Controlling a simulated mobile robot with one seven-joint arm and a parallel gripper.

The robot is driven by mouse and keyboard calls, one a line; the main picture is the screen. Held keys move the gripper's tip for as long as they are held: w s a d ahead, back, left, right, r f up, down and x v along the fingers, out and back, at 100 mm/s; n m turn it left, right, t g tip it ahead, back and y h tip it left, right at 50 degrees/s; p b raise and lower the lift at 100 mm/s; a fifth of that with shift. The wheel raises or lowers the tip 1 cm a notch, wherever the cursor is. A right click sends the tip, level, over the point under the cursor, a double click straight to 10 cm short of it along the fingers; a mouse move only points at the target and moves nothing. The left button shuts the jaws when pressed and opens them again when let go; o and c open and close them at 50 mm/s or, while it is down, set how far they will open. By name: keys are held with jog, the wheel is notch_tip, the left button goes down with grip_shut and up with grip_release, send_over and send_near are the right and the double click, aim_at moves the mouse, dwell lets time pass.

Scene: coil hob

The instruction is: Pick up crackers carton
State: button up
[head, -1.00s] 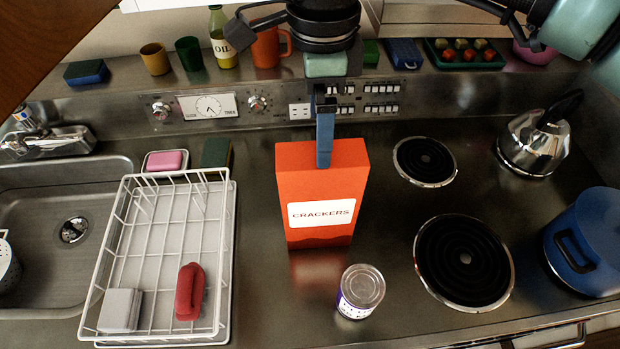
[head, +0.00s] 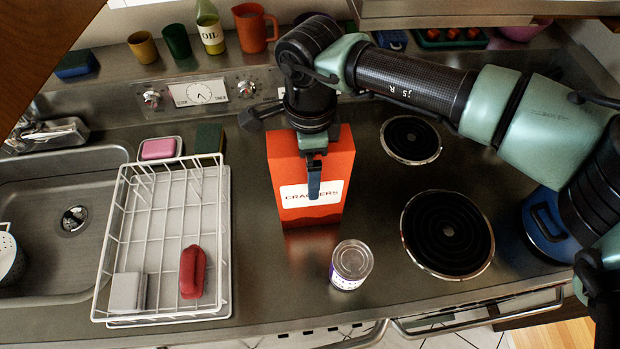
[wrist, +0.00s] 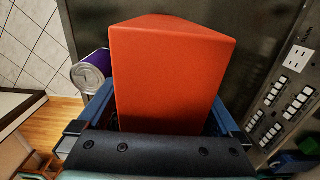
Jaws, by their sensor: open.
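The crackers carton (head: 289,165) is an orange-red box with a white label, standing upright on the steel counter between the dish rack and the coil burners. My gripper (head: 313,172) is at the carton from above, with one blue finger hanging in front of its labelled face; the other finger is hidden in the head view. In the wrist view, the carton (wrist: 165,75) fills the middle, between the two blue fingers of my gripper (wrist: 160,112). The jaws are open around it; whether either finger touches it cannot be told.
A can (head: 351,264) stands close in front of the carton, to the right. A white dish rack (head: 222,240) is to the left. Coil burners (head: 447,235) and a blue pot (head: 545,230) are to the right. The control panel and back ledge with cups (head: 143,47) lie behind.

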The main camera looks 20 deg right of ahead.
grip_shut()
dwell(0.4)
jog(key=shift+r, duration=0.1)
